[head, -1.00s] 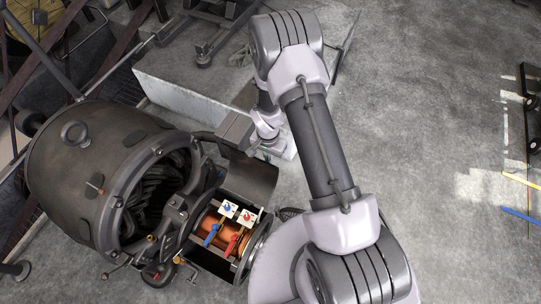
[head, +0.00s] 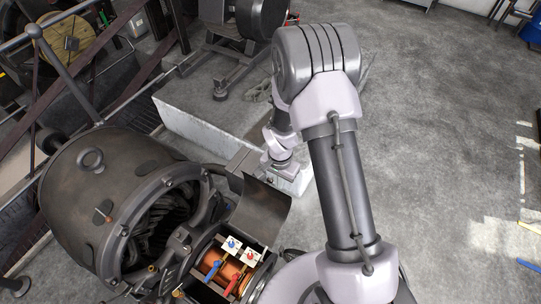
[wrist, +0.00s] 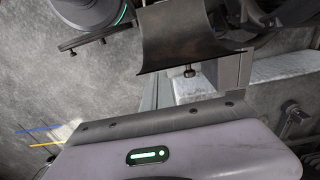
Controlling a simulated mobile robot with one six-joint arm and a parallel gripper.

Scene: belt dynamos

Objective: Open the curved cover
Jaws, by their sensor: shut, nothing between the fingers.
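The curved cover (head: 262,208) is a dark metal shell on the near side of the dynamo (head: 120,200). It stands raised, with the copper drum (head: 235,268) and the blue and red handles exposed below it. In the wrist view the cover (wrist: 182,38) is at the top centre, with a small knob (wrist: 190,71) at its lower edge. My gripper (head: 241,161) is shut and empty, just behind the cover and apart from the knob. Its fingertips are partly hidden in the head view, and I cannot tell whether they touch the cover.
A low pale block (head: 195,128) runs behind the dynamo, close to my wrist. A railing (head: 95,55) and other machines (head: 245,30) stand at the back left. The concrete floor (head: 440,130) on the right is largely clear.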

